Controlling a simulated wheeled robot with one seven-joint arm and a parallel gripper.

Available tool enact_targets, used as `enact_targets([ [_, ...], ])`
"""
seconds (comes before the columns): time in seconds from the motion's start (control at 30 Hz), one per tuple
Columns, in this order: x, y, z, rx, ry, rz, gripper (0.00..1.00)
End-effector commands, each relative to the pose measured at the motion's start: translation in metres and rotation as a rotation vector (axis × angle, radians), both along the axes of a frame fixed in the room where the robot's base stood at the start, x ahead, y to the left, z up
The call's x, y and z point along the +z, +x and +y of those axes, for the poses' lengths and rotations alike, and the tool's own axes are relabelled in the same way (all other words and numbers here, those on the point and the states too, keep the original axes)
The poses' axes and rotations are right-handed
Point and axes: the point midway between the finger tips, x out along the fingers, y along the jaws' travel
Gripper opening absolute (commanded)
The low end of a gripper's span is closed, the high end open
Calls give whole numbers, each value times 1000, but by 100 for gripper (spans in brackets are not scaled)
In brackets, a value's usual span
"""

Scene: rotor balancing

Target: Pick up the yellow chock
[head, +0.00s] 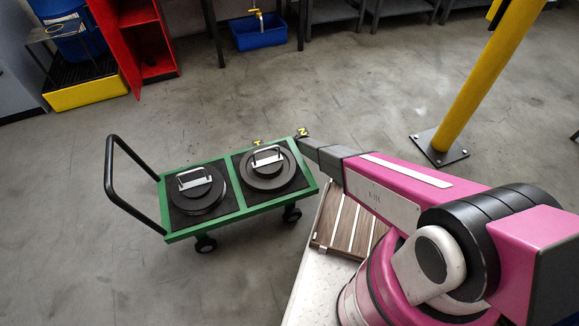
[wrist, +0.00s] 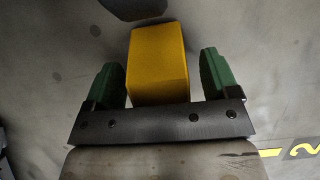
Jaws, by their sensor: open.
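The yellow chock (wrist: 160,55) is a plain block in the middle of the wrist view. It lies between the two green fingers of my gripper (wrist: 160,78). The gripper is open, with a visible gap on each side of the chock. The chock's lower end is hidden behind the dark gripper bar, and I cannot tell how far down the fingers reach. In the head view, my arm reaches to the far right corner of the green cart (head: 240,212). The fingers and the chock cannot be made out there.
The cart carries two dark round rotors with handles (head: 196,190) (head: 266,168). A dark rounded object (wrist: 135,8) is close beyond the chock. A yellow post (head: 490,75) stands to the right. A slatted wooden surface (head: 348,226) lies beneath my arm. Open floor surrounds the cart's far side.

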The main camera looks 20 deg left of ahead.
Motion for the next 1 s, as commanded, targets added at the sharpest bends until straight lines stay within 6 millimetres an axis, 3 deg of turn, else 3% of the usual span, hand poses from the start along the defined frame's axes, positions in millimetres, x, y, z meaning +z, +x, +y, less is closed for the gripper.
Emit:
enact_targets([
  [0.1,1,0,0,0,0,0,78],
  [0.3,1,0,0,0,0,0,17],
  [0.67,5,0,0,0,0,0,17],
  [1.0,41,0,-2,-1,0,-1,17],
])
